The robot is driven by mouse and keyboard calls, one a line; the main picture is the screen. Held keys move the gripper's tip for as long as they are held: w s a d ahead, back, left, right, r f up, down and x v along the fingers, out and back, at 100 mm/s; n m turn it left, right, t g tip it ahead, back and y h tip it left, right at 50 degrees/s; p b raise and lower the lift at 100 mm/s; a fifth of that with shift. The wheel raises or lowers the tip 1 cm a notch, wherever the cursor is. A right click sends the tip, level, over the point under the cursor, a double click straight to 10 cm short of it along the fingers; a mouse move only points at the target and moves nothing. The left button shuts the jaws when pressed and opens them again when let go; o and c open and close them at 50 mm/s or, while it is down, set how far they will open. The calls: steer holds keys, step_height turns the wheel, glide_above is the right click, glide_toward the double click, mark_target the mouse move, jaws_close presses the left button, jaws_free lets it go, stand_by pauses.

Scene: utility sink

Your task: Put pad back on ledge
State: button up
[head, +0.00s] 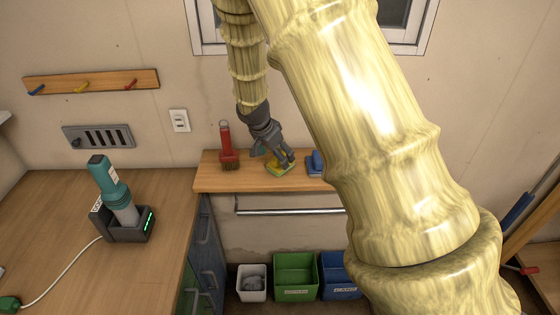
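A small yellow-green pad (279,170) is at the wooden ledge (215,184) on the back wall, near the ledge's front edge. My gripper (274,160) points down at the pad from above, with its dark fingers at the pad's upper part. The fingers partly cover the pad. I cannot tell whether they are closed on it, or whether the pad rests fully on the ledge.
A red tool (227,148) stands on the ledge to the left; a blue item (316,161) is to the right, partly behind my arm. A teal device (112,190) stands in a dark charger (131,228) on the counter. White, green and blue bins (296,277) stand below.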

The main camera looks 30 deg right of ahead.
steer(key=b+v, duration=0.2)
steer(key=v, duration=0.6)
steer(key=shift+r, duration=0.1)
stand_by(0.4)
